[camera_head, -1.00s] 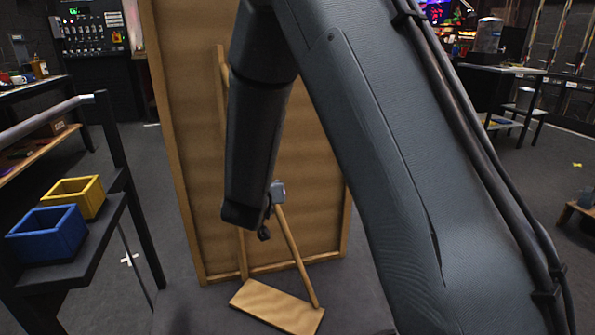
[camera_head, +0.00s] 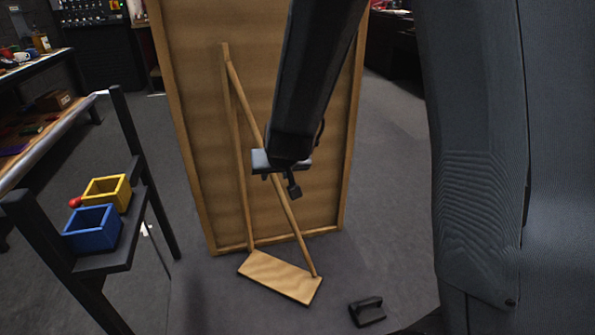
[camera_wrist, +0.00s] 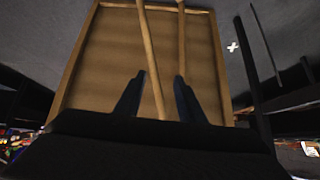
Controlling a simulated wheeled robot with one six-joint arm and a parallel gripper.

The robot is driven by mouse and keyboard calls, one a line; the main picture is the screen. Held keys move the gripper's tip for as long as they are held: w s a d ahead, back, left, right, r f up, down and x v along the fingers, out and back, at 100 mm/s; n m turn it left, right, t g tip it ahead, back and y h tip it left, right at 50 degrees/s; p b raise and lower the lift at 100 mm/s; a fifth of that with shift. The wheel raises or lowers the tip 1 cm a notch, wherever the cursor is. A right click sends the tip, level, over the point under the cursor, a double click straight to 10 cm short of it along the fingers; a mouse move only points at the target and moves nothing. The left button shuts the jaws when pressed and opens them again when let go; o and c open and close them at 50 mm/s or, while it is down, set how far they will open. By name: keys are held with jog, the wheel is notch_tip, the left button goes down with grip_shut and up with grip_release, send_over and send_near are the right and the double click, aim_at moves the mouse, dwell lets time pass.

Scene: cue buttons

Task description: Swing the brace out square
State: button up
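The brace is a wooden frame on the face of a tall wooden flat (camera_head: 180,120). It has an upright post (camera_head: 240,190), a slanting strut (camera_head: 299,232) and a foot board (camera_head: 280,278) at floor level. The foot board juts out to the front right. My gripper (camera_head: 279,184) is at the strut about mid-height, hiding part of it. In the wrist view my gripper (camera_wrist: 158,98) is open. The strut (camera_wrist: 150,50) runs between its two fingers in the picture, with the post (camera_wrist: 182,40) to the right. I see no contact.
A black weight with a handle (camera_head: 367,311) lies on the floor right of the foot board. A dark stand (camera_head: 110,262) at left holds a blue bin (camera_head: 92,230) and a yellow bin (camera_head: 107,191). The floor right of the flat is clear.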

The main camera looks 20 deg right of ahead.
jog(key=s+d+r+g+p, duration=0.2)
jog(key=s+r+p, duration=0.4)
jog(key=s, duration=0.6)
jog(key=shift+s+d+n+g+y, duration=0.2)
jog(key=shift+s+n+g+y, duration=0.15)
jog(key=shift+g, duration=0.55)
jog(key=shift+c, duration=0.2)
